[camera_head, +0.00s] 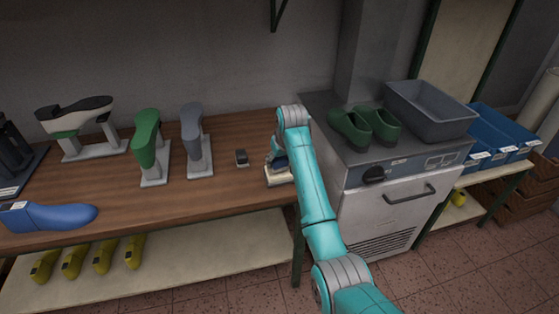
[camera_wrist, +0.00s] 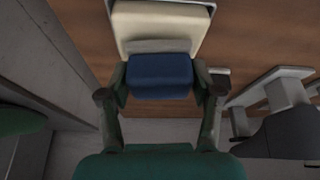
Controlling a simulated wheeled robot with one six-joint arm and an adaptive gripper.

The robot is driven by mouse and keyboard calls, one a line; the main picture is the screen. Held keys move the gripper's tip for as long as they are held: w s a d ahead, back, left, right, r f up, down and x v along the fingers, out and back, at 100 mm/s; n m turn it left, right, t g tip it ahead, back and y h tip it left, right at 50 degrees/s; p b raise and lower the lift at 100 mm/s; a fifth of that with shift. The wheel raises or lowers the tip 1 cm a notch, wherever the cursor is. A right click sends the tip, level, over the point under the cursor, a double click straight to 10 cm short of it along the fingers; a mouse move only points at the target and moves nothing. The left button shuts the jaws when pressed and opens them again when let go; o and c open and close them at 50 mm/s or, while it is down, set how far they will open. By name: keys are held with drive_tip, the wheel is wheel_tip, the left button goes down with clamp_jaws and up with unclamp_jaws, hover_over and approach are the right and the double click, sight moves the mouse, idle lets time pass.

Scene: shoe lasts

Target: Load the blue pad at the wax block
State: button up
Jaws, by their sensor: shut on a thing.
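The blue pad (camera_wrist: 160,76), with a grey strip along one side, is held between the two fingers of my gripper (camera_wrist: 160,92). The cream wax block (camera_wrist: 152,22) sits in a shallow tray in the wrist view, directly beyond the pad. The pad's grey side is at or against the block; I cannot tell if they touch. In the head view the wax block (camera_head: 280,177) is at the right end of the wooden bench, with my gripper (camera_head: 277,160) over it and my arm partly hiding it.
A small dark block (camera_head: 241,157) stands left of the wax. Grey (camera_head: 193,130) and green (camera_head: 147,138) lasts stand on supports further left. The metal cabinet (camera_head: 390,205) with green shoes (camera_head: 365,126) and a grey bin (camera_head: 432,112) is close on the right.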

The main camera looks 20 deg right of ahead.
drive_tip(key=shift+f, duration=0.55)
idle(0.9)
drive_tip(key=shift+r, duration=3.55)
